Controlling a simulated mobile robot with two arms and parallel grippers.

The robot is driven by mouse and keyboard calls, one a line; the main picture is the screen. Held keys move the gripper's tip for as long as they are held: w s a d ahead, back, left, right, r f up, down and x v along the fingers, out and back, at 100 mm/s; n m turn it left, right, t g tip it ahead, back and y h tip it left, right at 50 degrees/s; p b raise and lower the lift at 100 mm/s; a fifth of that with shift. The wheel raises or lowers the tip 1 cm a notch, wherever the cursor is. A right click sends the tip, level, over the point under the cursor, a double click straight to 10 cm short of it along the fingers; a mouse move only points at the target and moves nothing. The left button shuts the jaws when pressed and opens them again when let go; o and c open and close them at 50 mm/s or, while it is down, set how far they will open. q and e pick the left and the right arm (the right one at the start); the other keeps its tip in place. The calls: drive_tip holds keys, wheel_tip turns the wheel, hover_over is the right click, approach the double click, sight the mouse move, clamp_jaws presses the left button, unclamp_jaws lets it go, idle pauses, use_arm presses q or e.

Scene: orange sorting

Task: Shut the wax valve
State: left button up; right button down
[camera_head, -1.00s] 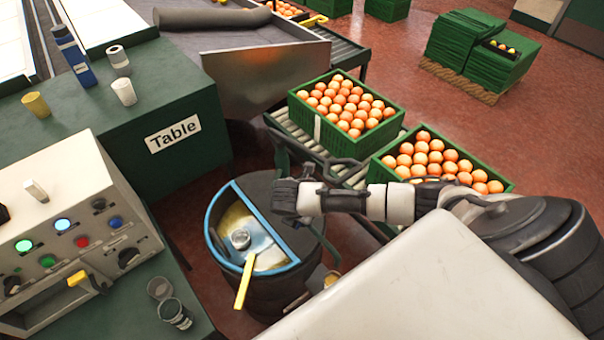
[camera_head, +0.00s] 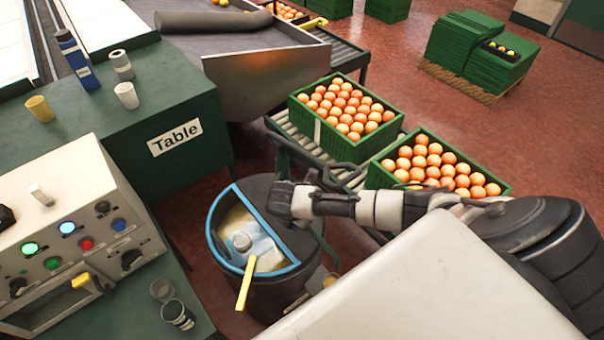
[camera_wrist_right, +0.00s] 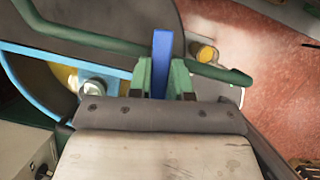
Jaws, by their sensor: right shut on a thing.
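In the right wrist view a blue bar-shaped handle (camera_wrist_right: 161,48), which looks like the valve lever, stands between the two green fingers of my right gripper (camera_wrist_right: 161,82). The gripper is shut on it. A green rail or tube (camera_wrist_right: 90,40) crosses just beyond the fingers, and a round brass-coloured fitting (camera_wrist_right: 206,53) is just to the right. In the head view my right gripper (camera_head: 272,196) is over the right part of the dark wax drum (camera_head: 275,300); the handle is hidden there. My left gripper is not in view.
The drum has a blue half-rim (camera_head: 216,205) and a yellow-handled tool (camera_head: 245,283) in it. Crates of oranges (camera_head: 345,110) stand on a roller conveyor behind. A control panel (camera_head: 80,235) and a green table (camera_head: 175,95) are at left. Red floor is open at the back right.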

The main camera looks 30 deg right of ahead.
drive_tip(key=shift+w+r+m+g+p, duration=0.15)
drive_tip(key=shift+m+g+p, duration=0.25)
drive_tip(key=shift+m, duration=0.6)
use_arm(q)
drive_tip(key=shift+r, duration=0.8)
use_arm(e)
drive_tip(key=c, duration=1)
unclamp_jaws()
drive_tip(key=shift+c, duration=0.2)
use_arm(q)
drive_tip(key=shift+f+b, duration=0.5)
use_arm(e)
drive_tip(key=v, duration=1)
drive_tip(key=shift+r, duration=0.25)
